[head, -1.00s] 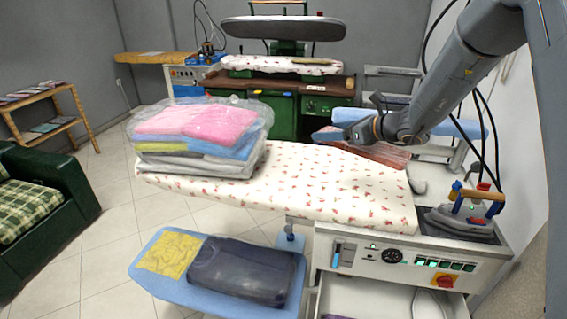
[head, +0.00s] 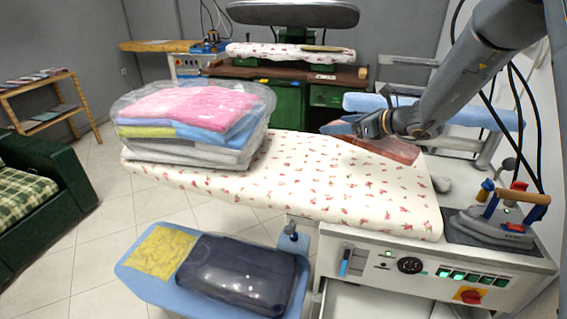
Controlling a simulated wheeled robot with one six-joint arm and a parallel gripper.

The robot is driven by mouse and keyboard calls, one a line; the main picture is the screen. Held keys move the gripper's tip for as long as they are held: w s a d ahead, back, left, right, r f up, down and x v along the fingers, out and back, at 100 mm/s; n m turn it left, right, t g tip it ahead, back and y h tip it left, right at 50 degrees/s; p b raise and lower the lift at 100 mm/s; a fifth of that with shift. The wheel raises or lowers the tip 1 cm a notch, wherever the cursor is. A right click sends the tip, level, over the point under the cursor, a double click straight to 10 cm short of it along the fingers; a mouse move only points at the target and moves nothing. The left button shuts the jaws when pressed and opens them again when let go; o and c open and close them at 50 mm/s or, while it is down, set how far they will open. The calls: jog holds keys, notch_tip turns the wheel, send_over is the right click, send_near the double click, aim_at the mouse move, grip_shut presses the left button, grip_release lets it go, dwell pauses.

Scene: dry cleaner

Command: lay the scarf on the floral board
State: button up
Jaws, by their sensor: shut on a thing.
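The floral board (head: 330,182) is a long white ironing board with small red flowers, running across the middle of the head view. My gripper (head: 342,128) is over the far right part of this board, pointing left. It is shut on the scarf (head: 390,148), a reddish-brown cloth that shows below and beside the jaws. The scarf appears at the board's far edge, partly hidden by my gripper and arm. I cannot tell whether it touches the board.
A bagged stack of folded clothes (head: 195,120) fills the board's left end. An iron (head: 495,225) stands at its right end. A lower blue board (head: 135,268) holds a yellow cloth (head: 160,252) and a dark bagged bundle (head: 240,272). The board's middle is clear.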

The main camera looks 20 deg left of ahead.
aim_at(336, 163)
jog(key=shift+w+f+b, duration=0.3)
jog(key=shift+f+b, duration=0.05)
jog(key=shift+f, duration=0.45)
notch_tip(336, 163, down, 10)
jog(key=shift+r+p, duration=0.1)
jog(key=shift+p, duration=1.1)
jog(key=o, duration=1.1)
jog(key=shift+d, duration=0.1)
